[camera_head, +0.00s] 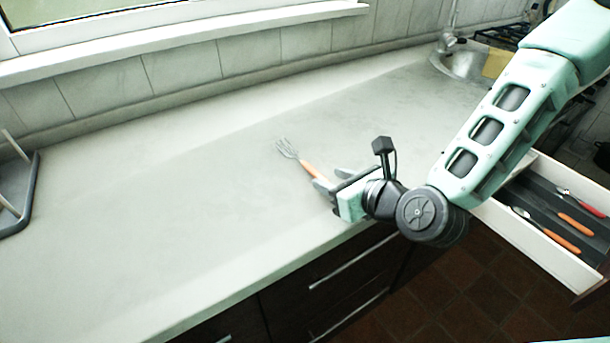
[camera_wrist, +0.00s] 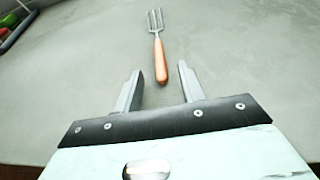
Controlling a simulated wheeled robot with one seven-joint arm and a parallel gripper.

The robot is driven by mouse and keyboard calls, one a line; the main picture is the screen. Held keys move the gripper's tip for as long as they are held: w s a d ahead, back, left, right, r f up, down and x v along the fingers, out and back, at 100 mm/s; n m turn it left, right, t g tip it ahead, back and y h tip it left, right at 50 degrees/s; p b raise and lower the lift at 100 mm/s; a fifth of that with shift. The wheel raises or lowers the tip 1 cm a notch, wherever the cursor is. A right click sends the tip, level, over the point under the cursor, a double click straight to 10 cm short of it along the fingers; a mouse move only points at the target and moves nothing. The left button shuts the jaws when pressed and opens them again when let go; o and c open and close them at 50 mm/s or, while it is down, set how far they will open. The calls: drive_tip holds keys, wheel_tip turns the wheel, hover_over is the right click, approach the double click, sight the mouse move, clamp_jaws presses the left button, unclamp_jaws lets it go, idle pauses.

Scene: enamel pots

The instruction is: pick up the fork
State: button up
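The fork (camera_head: 288,149) lies on the grey countertop near its front edge, tines toward the back left. Its orange handle points at my gripper. In the wrist view the fork (camera_wrist: 159,58) lies straight ahead, with the handle's end just between the fingertips or slightly beyond them. My gripper (camera_head: 325,186) is low over the counter at the handle end. In the wrist view my gripper (camera_wrist: 158,72) is open, with its two fingers apart on either side of the handle's line and not touching it. The tines and most of the handle show clearly.
An open drawer (camera_head: 530,238) at the right holds several utensils with orange and red handles. A dark-edged rack (camera_head: 22,195) stands at the far left. A metal sink or pot (camera_head: 462,60) is at the back right. The counter's left and middle are clear.

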sight(310, 166)
drive_tip(key=shift+w+f, duration=0.1)
drive_tip(key=shift+w+a, duration=0.2)
drive_tip(key=shift+a, duration=0.05)
drive_tip(key=shift+w+a+f+p, duration=0.2)
drive_tip(key=shift+w+a, duration=0.5)
drive_tip(key=shift+w, duration=0.25)
drive_tip(key=shift+w+a+f+p, duration=0.1)
drive_tip(key=shift+w+a+f, duration=0.05)
drive_tip(key=shift+w+a, duration=0.7)
drive_tip(key=shift+d, duration=0.15)
clamp_jaws()
